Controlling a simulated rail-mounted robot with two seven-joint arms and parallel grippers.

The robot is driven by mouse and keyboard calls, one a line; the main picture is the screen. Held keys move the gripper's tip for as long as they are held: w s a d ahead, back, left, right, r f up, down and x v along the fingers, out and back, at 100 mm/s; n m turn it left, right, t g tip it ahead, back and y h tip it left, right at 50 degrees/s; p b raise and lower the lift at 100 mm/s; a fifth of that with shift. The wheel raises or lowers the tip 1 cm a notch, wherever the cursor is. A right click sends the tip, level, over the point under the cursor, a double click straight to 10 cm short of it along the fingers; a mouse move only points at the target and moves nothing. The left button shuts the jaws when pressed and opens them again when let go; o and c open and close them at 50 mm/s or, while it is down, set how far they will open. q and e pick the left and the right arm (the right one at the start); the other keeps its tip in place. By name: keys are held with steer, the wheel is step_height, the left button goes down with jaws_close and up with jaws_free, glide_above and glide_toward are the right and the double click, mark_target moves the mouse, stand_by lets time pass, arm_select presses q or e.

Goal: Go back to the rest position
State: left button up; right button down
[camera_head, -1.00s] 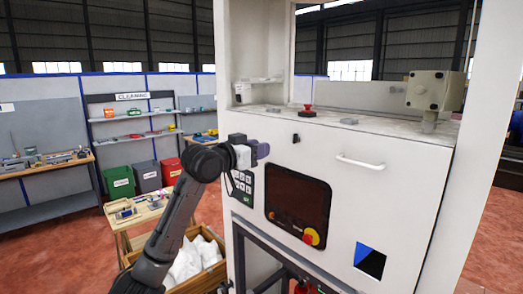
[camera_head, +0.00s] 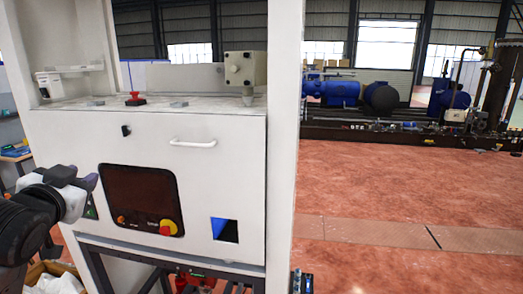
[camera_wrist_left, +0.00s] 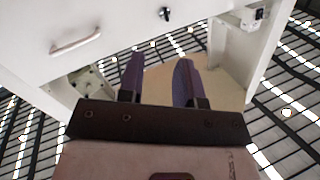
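My left gripper (camera_head: 88,183) is at the left edge of the head view, in front of the left side of the white dispenser machine (camera_head: 225,155). In the left wrist view its two purple fingers (camera_wrist_left: 158,82) stand apart with nothing held between them. The machine's front panel, with its handle (camera_wrist_left: 75,41), also shows in that view. My right gripper is not in view.
The machine carries a dark screen (camera_head: 140,195), a red and yellow stop button (camera_head: 168,227) and a white handle (camera_head: 193,143). A white post (camera_head: 285,130) stands at its right. Open red floor (camera_head: 400,210) lies to the right, with blue industrial equipment (camera_head: 335,91) behind.

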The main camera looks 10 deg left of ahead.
arm_select(q)
steer(key=s+d+f+g+h+p, duration=0.1)
steer(key=s+d+f+g, duration=0.2)
steer(key=f, duration=0.6)
steer(key=s+d+f+m+h+p, duration=0.1)
steer(key=s+d+f, duration=0.2)
steer(key=d+f, duration=0.45)
steer(key=s+d+f+g+h+p, duration=0.1)
steer(key=s+d+f+g, duration=0.2)
steer(key=f, duration=0.8)
steer(key=s+d+f+g+h+p, duration=0.1)
steer(key=s+d+f+g, duration=0.1)
steer(key=s+f, duration=0.8)
steer(key=s+d+f+g+h+p, duration=0.1)
steer(key=s+d+f+g, duration=0.2)
steer(key=s+f, duration=0.8)
steer(key=s+g, duration=0.2)
steer(key=s, duration=0.1)
steer(key=shift+s+d+f+n, duration=0.2)
steer(key=shift+s+f+n, duration=0.1)
steer(key=shift+n, duration=0.1)
